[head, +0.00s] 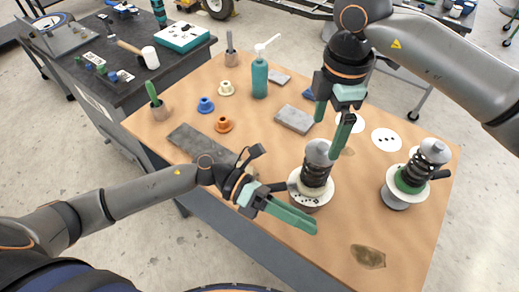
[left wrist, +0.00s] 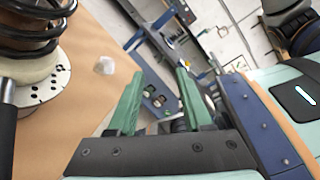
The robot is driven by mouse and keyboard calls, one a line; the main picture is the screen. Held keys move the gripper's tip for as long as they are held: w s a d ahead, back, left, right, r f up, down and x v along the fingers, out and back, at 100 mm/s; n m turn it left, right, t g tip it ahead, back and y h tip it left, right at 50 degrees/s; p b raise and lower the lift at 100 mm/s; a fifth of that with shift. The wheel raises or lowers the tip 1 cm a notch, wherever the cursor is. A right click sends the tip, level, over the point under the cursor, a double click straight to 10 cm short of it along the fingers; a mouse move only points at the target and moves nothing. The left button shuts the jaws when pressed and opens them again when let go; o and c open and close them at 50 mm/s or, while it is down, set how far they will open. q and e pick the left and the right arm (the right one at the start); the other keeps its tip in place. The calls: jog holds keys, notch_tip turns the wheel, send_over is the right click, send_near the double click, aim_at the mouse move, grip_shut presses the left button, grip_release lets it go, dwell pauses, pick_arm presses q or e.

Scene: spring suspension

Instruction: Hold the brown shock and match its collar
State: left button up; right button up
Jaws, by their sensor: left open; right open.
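The shock with a dark brown spring (head: 316,175) stands upright near the table's front middle, with a grey cap, a cream seat and a white dotted disc at its base. It shows at the left edge of the left wrist view (left wrist: 35,42). My left gripper (head: 300,222) is open and empty, low in front of this shock; its fingers (left wrist: 157,95) point away from it in the left wrist view. My right gripper (head: 328,138) is open just above the cap; contact cannot be told. Loose collars are blue (head: 206,105), cream (head: 226,89) and orange (head: 223,125).
A second shock with a black spring (head: 430,162) and green collar stands at right. White dotted card (head: 386,139), grey block (head: 294,119), grey plate (head: 200,142), teal bottle (head: 260,78) and a brown stain-like patch (head: 368,256) are on the table. The front right is mostly clear.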

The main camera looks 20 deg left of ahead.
aim_at(316, 167)
jog(key=shift+f, duration=0.55)
pick_arm(q)
jog(key=w+a+r+m+t+y, duration=0.2)
jog(key=w+a+r+m+y, duration=0.2)
jog(key=w+a+m+y, duration=0.5)
jog(key=a+m+y, duration=0.1)
jog(key=a+y, duration=0.1)
jog(key=y, duration=0.1)
jog(key=shift+w+a+m, duration=0.25)
jog(key=shift+w+m, duration=0.05)
jog(key=shift+w, duration=0.1)
pick_arm(e)
notch_tip(316, 167, down, 11)
jog(key=shift+f, duration=0.2)
grip_shut()
